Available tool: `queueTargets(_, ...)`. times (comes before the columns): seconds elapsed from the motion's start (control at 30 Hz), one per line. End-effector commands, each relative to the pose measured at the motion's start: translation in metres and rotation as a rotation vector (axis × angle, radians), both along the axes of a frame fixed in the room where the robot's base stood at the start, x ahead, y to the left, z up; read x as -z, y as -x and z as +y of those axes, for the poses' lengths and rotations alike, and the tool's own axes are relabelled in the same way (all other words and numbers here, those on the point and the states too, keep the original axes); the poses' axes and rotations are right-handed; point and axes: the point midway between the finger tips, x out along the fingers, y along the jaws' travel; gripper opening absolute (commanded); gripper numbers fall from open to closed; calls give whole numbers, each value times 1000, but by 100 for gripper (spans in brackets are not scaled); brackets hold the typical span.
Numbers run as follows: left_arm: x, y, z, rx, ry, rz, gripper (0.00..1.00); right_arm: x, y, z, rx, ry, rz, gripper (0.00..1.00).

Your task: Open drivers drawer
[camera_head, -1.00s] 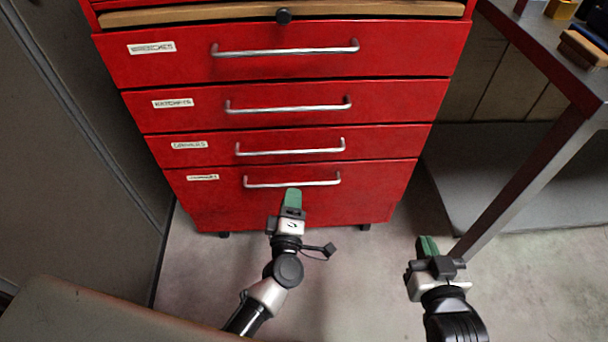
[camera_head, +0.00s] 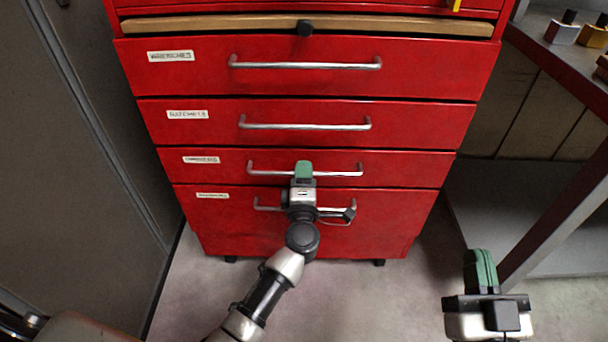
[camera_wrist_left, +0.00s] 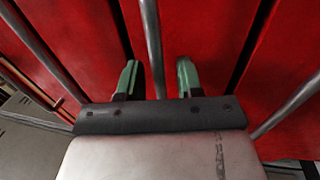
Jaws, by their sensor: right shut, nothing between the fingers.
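The red cabinet has several drawers, each with a silver bar handle and a white label. The label on the third full drawer (camera_head: 400,168) is too blurred to read surely. Its handle (camera_head: 335,173) is partly hidden behind my left gripper (camera_head: 303,168). In the left wrist view, the green fingers of my left gripper (camera_wrist_left: 158,80) are apart, with a handle bar (camera_wrist_left: 152,40) running between them; I cannot tell whether they touch it. All the drawers look closed. My right gripper (camera_head: 481,270) is shut and empty, low at the right, away from the cabinet.
The bottom drawer's handle (camera_head: 268,206) is close below my left gripper. A grey panel (camera_head: 70,150) stands to the left. A workbench (camera_head: 560,55) with small objects stands to the right. Floor is clear in front of the cabinet.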

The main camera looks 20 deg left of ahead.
Motion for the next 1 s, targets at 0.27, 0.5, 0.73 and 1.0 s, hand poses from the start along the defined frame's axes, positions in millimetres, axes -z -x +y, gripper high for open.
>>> queueTargets(0.27, -1, -5, 1, 0, -2, 1, 36, -3, 1, 0, -1, -6, -22, 0)
queueTargets(0.5, -1, -5, 2, 0, -2, 1, 12, -3, 1, 0, -1, -6, -21, 0)
queueTargets(0.73, -1, -4, 1, 0, -2, 1, 0, -3, 1, 0, -1, -6, -21, 0)
queueTargets(1.0, -1, 1, 0, 1, -1, 2, 0, 0, -1, 0, 1, 3, 12, 0)
